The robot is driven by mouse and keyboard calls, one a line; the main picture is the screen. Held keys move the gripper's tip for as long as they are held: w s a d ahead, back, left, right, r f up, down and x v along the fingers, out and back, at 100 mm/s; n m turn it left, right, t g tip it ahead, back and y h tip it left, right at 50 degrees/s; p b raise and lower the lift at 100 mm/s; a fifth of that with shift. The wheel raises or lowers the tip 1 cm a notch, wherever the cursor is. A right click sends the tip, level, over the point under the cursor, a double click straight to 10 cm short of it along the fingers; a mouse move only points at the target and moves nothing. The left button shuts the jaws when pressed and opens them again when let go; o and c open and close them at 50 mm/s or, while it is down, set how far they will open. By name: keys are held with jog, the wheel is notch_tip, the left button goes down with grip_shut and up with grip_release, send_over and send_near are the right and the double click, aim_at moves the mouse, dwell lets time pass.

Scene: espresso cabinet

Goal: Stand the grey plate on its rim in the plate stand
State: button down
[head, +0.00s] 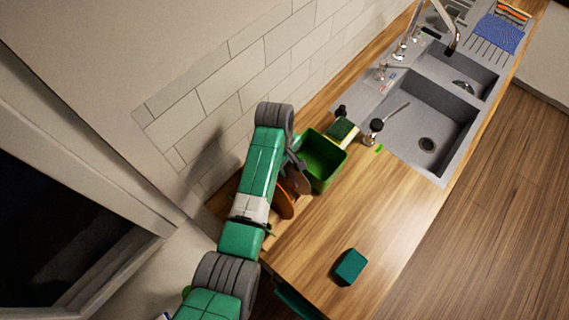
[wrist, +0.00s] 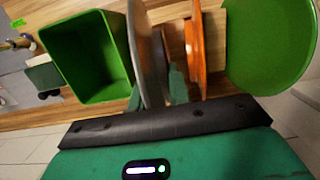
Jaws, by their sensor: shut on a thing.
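The grey plate (wrist: 147,55) shows nearly edge-on in the wrist view, upright, between a green bin and an orange plate. My gripper (wrist: 168,88) is shut on it, close to the orange plate; the exact contact is hard to make out. In the head view my gripper (head: 294,160) is beside the bin, and my arm largely hides it and the grey plate. The plate stand is mostly hidden behind the plates, so I cannot tell whether the grey plate's rim touches it.
The orange plate (wrist: 196,50) stands upright on the wooden counter (head: 325,230). A green plate (wrist: 270,45) is at right in the wrist view. The green bin (head: 320,160) is close by. A teal sponge (head: 349,266) lies near the front edge; the sink (head: 425,120) is farther back.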

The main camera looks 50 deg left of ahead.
jog(key=shift+w+f+b, duration=0.15)
jog(key=shift+f+b, duration=0.95)
jog(key=shift+f, duration=0.7)
jog(key=c, duration=1.2)
grip_release()
jog(key=shift+c, duration=0.2)
jog(key=r, duration=0.5)
jog(key=a+r, duration=0.1)
jog(key=r, duration=0.1)
jog(key=shift+r, duration=0.4)
